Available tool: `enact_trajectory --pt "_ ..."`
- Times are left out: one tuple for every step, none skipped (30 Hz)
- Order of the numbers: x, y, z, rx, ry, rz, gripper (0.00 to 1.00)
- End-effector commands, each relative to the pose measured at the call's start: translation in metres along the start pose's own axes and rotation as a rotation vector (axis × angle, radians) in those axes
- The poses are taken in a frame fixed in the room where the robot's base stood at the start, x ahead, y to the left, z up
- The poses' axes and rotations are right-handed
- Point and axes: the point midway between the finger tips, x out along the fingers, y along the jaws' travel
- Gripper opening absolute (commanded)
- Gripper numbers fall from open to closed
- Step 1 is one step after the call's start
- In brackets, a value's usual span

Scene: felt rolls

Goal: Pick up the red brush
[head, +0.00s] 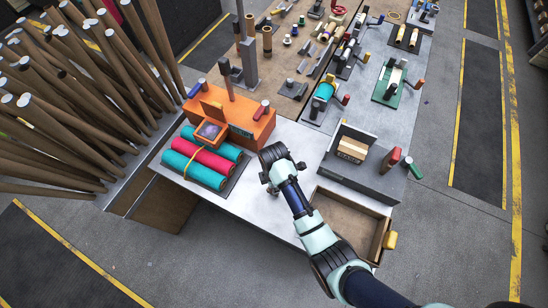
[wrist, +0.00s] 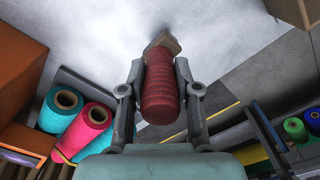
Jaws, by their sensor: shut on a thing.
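The red brush (wrist: 162,92) shows in the wrist view as a ribbed red handle with a tan tip at its far end. It sits between the two fingers of my gripper (wrist: 160,72), which is shut on it. The tip lies against the pale metal bench top in the picture; I cannot tell whether it touches. In the head view my gripper (head: 272,186) is over the bench, right of the felt rolls, and the brush is hidden under it.
Teal and pink felt rolls (head: 203,160) lie on a dark tray to the left. An orange machine (head: 245,125) stands behind them. Many long rods (head: 75,90) fill the left.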

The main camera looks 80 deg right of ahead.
Motion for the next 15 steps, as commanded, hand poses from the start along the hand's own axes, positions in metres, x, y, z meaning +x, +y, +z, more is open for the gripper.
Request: enact_trajectory --pt "-0.014 0.001 0.000 0.000 0.001 0.006 0.00" --pt "-0.022 0.002 0.000 0.000 0.001 0.006 0.00" --pt "-0.035 0.002 0.000 0.000 0.001 0.007 0.00" --pt "-0.046 0.002 0.000 0.000 0.001 0.008 0.00" --pt "-0.057 0.002 0.000 0.000 0.001 0.008 0.00" --pt "-0.072 0.002 0.000 0.000 0.001 0.009 0.00" --pt "-0.083 0.002 0.000 0.000 0.001 0.008 0.00" --pt "-0.094 0.002 0.000 0.000 0.001 0.008 0.00" --pt "-0.116 0.002 0.000 0.000 0.001 0.006 0.00" --pt "-0.128 0.001 0.000 0.000 0.001 0.005 0.00" --pt "-0.137 0.001 0.000 0.000 0.001 0.003 0.00" --pt "-0.148 0.000 0.000 0.000 0.000 0.001 0.00" --pt "-0.153 0.000 0.000 0.000 0.000 0.000 0.00" --pt "-0.158 0.000 0.000 0.000 0.000 0.000 0.00" --pt "-0.164 0.000 0.000 0.000 0.000 0.000 0.00"
